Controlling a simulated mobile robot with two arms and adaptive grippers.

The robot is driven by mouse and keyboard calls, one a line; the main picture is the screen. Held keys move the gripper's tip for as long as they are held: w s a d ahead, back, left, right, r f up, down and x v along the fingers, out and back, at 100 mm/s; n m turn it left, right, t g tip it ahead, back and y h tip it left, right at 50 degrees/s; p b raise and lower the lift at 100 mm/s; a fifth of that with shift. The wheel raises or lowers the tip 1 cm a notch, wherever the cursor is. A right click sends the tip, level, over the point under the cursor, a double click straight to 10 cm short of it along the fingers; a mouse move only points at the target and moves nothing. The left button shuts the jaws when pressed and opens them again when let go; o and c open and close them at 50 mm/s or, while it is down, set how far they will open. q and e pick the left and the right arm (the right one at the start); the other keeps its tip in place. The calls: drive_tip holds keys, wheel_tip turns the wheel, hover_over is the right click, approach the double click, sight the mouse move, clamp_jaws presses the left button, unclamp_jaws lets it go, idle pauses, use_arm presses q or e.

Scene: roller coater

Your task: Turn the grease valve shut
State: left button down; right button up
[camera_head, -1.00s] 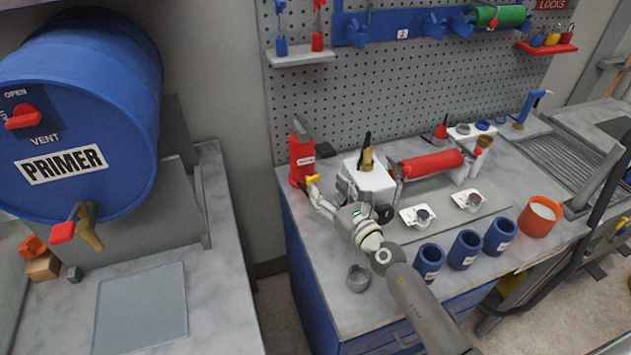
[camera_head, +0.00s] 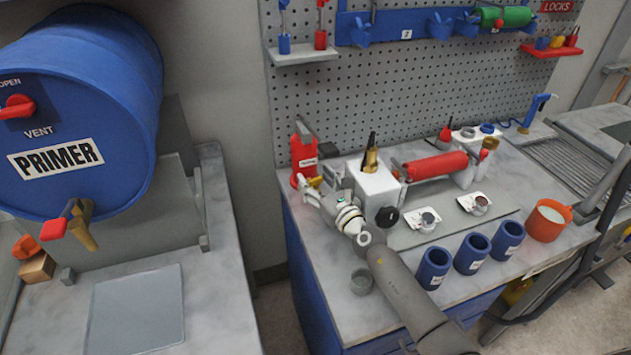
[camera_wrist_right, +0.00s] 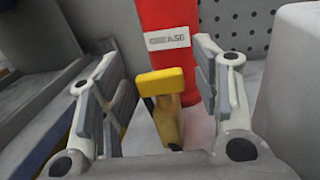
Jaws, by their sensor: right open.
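The red grease canister (camera_head: 303,161) stands at the left back corner of the bench, and its "GREASE" label shows in the wrist view (camera_wrist_right: 168,20). Its valve has a yellow handle (camera_wrist_right: 165,82) low on the canister's front; in the head view the handle (camera_head: 316,182) is partly covered by my gripper. My right gripper (camera_head: 321,185) is at the canister's front, open. In the wrist view its fingers (camera_wrist_right: 157,78) stand on either side of the yellow handle, with gaps on both sides. My left gripper is not in view.
A white block (camera_head: 374,186) with a black knob stands just right of my right gripper. A red roller (camera_head: 435,165), several blue cups (camera_head: 472,253) and an orange pot (camera_head: 548,221) are farther right. A blue primer drum (camera_head: 85,100) is at left. A small grey ring (camera_head: 362,281) lies near the front.

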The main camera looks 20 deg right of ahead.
drive_tip(key=shift+w+a, duration=0.1)
drive_tip(key=shift+w, duration=0.2)
drive_tip(key=shift+c, duration=0.5)
drive_tip(key=c, duration=0.9)
drive_tip(key=m+h+p, duration=0.1)
drive_tip(key=p, duration=0.1)
drive_tip(key=shift+r+p, duration=0.3)
drive_tip(key=shift+p, duration=0.05)
drive_tip(key=shift+c, duration=0.2)
drive_tip(key=shift+f+m+h+p, duration=0.1)
drive_tip(key=shift+m+h+p, duration=0.5)
drive_tip(key=shift+h, duration=0.4)
drive_tip(key=shift+f+h, duration=0.15)
drive_tip(key=shift+h, duration=0.15)
drive_tip(key=o, duration=1)
drive_tip(key=shift+o, duration=0.2)
